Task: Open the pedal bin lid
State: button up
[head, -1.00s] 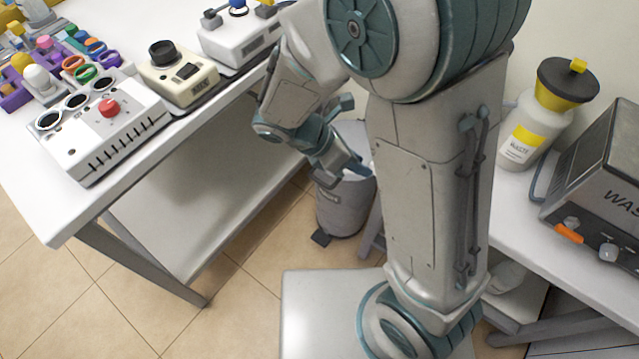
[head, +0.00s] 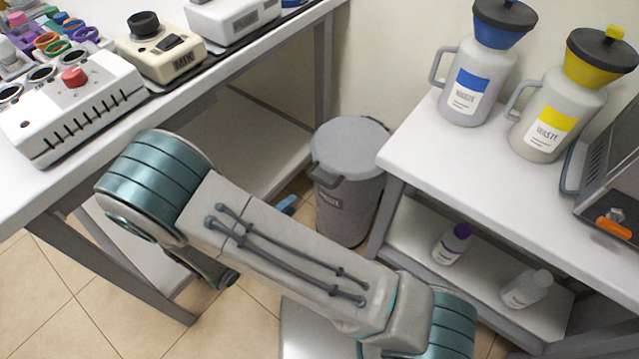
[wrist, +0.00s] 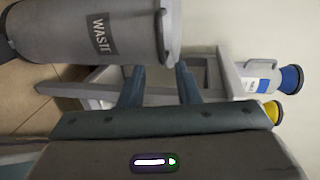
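The grey pedal bin (head: 348,205) stands on the floor between the two tables, its flat round lid (head: 352,140) down on top. In the wrist view, turned sideways, the bin (wrist: 85,35) fills the upper left with its label, and the lid's rim (wrist: 170,35) is at its right end. My gripper (wrist: 160,76) is open and empty, its two blue fingers apart just below the rim in the picture. I cannot tell if they touch the bin. In the head view my arm hides most of the gripper; a blue fingertip (head: 287,205) shows left of the bin.
A white table (head: 100,170) with lab devices stands left. The right table (head: 470,165) holds a blue-topped waste bottle (head: 475,85) and a yellow-topped one (head: 560,110), with small bottles on its shelf. The bin stands close to the right table's leg.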

aim_at(318, 182)
jog(key=b+x, duration=0.3)
jog(key=x, duration=1)
jog(key=shift+w+d, duration=0.15)
grip_shut()
